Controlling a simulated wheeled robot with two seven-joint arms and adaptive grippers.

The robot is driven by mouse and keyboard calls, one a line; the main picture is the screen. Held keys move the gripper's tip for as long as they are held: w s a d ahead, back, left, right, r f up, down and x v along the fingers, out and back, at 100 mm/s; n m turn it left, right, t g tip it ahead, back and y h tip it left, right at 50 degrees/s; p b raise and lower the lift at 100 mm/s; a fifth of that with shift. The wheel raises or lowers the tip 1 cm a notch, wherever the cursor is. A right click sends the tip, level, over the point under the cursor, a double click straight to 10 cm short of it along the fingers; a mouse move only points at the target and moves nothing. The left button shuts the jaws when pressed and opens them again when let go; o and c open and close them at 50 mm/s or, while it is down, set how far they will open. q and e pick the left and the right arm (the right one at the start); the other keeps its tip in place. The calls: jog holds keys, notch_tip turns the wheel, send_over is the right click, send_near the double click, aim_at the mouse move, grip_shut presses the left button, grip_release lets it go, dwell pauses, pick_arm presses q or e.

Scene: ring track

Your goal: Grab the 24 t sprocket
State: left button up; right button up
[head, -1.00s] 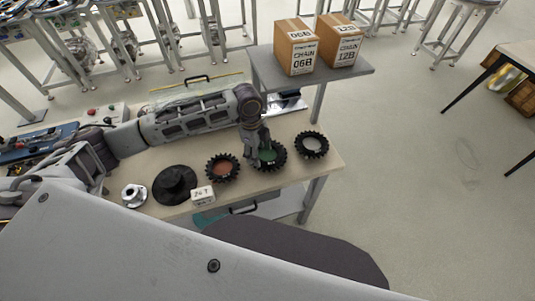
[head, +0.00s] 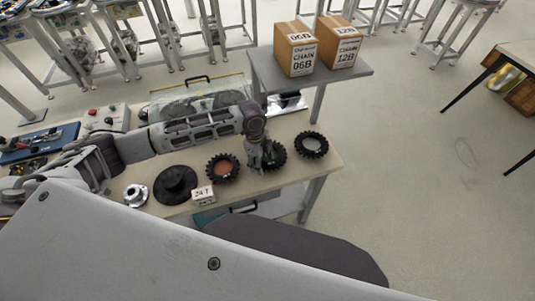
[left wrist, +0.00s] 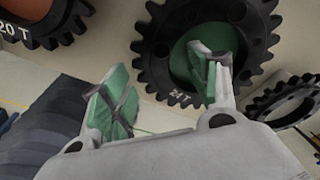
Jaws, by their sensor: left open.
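The 24 t sprocket (head: 281,156) is a black toothed ring with a green centre, lying flat on the table. It also shows in the left wrist view (left wrist: 153,58), with "24 T" printed on its rim. My left gripper (head: 262,163) is at the sprocket's left side in the head view and covers part of it. In the left wrist view, the gripper (left wrist: 163,92) is open and empty. One green-padded finger overlaps the sprocket's green centre, and the other is off its rim to the left. I cannot tell the height gap. My right gripper is out of view.
An orange-centred sprocket (head: 222,168) marked "20 T" lies to the left and a grey-centred one (head: 313,145) to the right. A "24 T" card (head: 203,195), a black disc (head: 175,184) and a silver hub (head: 135,196) are further left. Chain boxes (head: 297,50) stand behind.

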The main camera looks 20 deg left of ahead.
pick_arm(q)
jog(key=shift+c, duration=0.3)
grip_shut()
dwell(0.3)
